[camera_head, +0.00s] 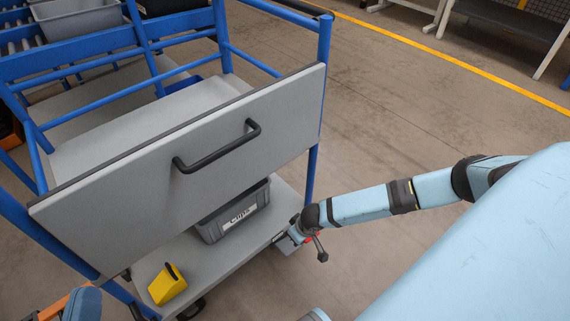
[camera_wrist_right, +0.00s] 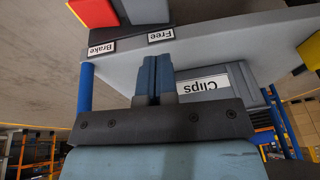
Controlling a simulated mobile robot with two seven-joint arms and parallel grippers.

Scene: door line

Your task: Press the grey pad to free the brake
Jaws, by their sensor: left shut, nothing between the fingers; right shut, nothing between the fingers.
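In the right wrist view, which is upside down, the grey pad (camera_wrist_right: 146,11) sits beside the "Free" label (camera_wrist_right: 161,35). The red pad (camera_wrist_right: 93,12) sits by the "Brake" label (camera_wrist_right: 102,47). My right gripper (camera_wrist_right: 155,62) is shut and empty, its tips near the "Free" label and apart from the grey pad in the picture. In the head view my right gripper (camera_head: 298,229) is at the right end of the cart's lower shelf, above the grey pad (camera_head: 286,246), partly hiding the pads. My left gripper (camera_head: 85,303) shows only partly at the bottom left edge, shut and empty.
The blue-framed cart has a grey panel (camera_head: 120,195) with a black handle (camera_head: 217,147). Open floor (camera_head: 400,110) lies right of the cart.

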